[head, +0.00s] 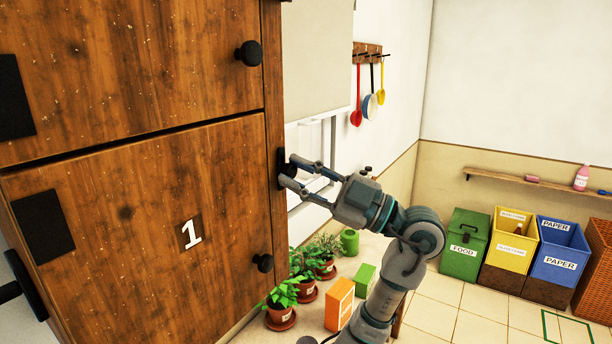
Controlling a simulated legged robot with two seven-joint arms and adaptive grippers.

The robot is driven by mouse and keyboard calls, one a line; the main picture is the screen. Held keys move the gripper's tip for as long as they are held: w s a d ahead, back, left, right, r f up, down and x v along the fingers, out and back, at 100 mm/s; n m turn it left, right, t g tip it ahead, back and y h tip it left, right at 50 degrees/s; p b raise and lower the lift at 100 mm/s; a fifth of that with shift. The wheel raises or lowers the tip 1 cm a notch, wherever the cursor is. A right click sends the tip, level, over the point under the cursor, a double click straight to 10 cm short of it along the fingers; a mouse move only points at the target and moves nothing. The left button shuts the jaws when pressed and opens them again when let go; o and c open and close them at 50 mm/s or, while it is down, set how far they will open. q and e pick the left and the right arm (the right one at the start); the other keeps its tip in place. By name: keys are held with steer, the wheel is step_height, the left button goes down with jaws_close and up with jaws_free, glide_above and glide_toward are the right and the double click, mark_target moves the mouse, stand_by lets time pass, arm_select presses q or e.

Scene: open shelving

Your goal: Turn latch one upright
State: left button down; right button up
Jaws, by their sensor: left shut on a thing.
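The wooden cabinet has a lower door (130,240) marked with a white "1" and a round black knob. A dark latch (281,160) sits on the cabinet's right edge, level with the top of door 1. My left gripper (288,170) reaches in from the right side of the picture and is shut on the latch, one finger above and one below it. The fingers cover part of the latch, so its exact angle is hard to tell. My right gripper is not in view.
An upper door (120,60) with a black knob (249,53) is above. Potted plants (283,298) and an orange box (339,304) stand below the gripper. Green, yellow and blue bins (465,245) stand at the right. Utensils hang on a wall rack (367,50).

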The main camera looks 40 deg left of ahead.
arm_select(q)
steer(key=shift+a+n, duration=0.15)
steer(key=shift+n, duration=0.35)
steer(key=c, duration=1.2)
jaws_free()
steer(key=shift+o, duration=1.3)
steer(key=shift+w+a, duration=0.1)
steer(key=shift+a+f, duration=0.1)
steer(key=shift+a, duration=0.25)
steer(key=v, duration=1.2)
steer(key=shift+w, duration=0.3)
steer(key=shift+a, duration=0.15)
